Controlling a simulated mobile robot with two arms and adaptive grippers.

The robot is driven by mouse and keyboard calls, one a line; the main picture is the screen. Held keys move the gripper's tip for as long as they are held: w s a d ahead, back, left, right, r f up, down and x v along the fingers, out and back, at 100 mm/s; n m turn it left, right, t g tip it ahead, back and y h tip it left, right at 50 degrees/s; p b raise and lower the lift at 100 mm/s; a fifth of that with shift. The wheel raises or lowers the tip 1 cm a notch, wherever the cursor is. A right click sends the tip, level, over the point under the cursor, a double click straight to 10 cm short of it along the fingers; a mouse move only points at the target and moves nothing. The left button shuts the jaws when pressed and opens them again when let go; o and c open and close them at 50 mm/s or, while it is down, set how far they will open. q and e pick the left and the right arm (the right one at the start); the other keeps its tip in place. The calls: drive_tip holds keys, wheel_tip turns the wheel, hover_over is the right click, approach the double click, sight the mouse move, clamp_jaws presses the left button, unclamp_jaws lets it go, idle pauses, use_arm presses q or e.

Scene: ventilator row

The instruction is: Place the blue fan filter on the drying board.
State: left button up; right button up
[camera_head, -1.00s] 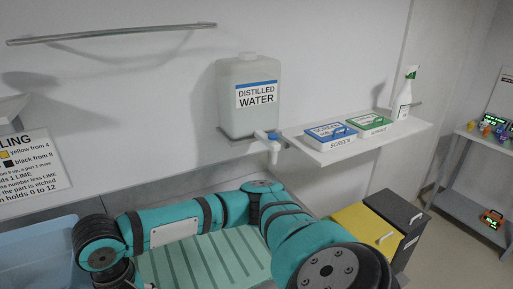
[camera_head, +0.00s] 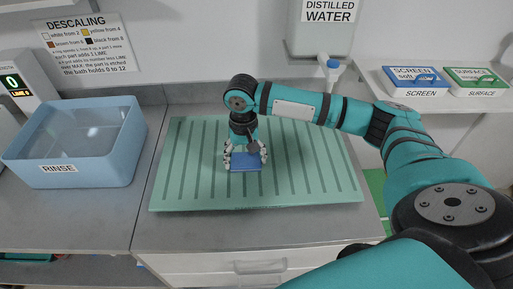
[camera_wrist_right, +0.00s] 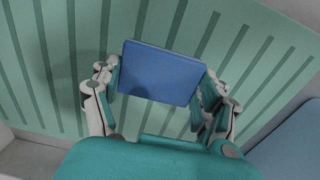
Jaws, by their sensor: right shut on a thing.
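The blue fan filter (camera_head: 245,162) is a flat blue rectangle between the fingers of my right gripper (camera_head: 245,158). The right wrist view shows the filter (camera_wrist_right: 160,72) with a finger of the gripper (camera_wrist_right: 158,92) against each short side. The gripper is shut on it. The drying board (camera_head: 310,180) is a pale green ribbed board on the counter, and the filter is over its middle. I cannot tell whether the filter touches the board or hangs just above it. My left gripper is not in view.
A blue rinse basin (camera_head: 75,150) stands left of the board. A distilled water container (camera_head: 320,38) with a tap is behind the board. A shelf at right holds a blue screen box (camera_head: 412,78) and a green surface box (camera_head: 476,80). The board's ribs around the filter are bare.

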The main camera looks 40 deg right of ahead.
drive_tip(key=d, duration=0.1)
drive_tip(key=w+d, duration=0.1)
drive_tip(key=d, duration=0.1)
drive_tip(key=w+d, duration=0.1)
drive_tip(key=shift+w+d+f+p, duration=0.15)
drive_tip(key=shift+w+d+p, duration=0.1)
drive_tip(key=shift+p, duration=0.15)
drive_tip(key=shift+d, duration=0.2)
wheel_tip(320, 180, down, 3)
drive_tip(key=shift+r+p, duration=0.1)
drive_tip(key=shift+p, duration=0.5)
drive_tip(key=shift+f, duration=0.35)
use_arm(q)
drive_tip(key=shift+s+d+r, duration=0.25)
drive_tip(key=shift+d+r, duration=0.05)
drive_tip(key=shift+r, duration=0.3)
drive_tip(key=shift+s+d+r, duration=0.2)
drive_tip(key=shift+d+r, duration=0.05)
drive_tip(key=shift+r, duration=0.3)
use_arm(e)
drive_tip(key=shift+f, duration=0.1)
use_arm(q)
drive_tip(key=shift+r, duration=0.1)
use_arm(e)
drive_tip(key=shift+f, duration=0.1)
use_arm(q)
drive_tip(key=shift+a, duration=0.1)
use_arm(e)
drive_tip(key=o, duration=0.9)
drive_tip(key=shift+o, duration=0.2)
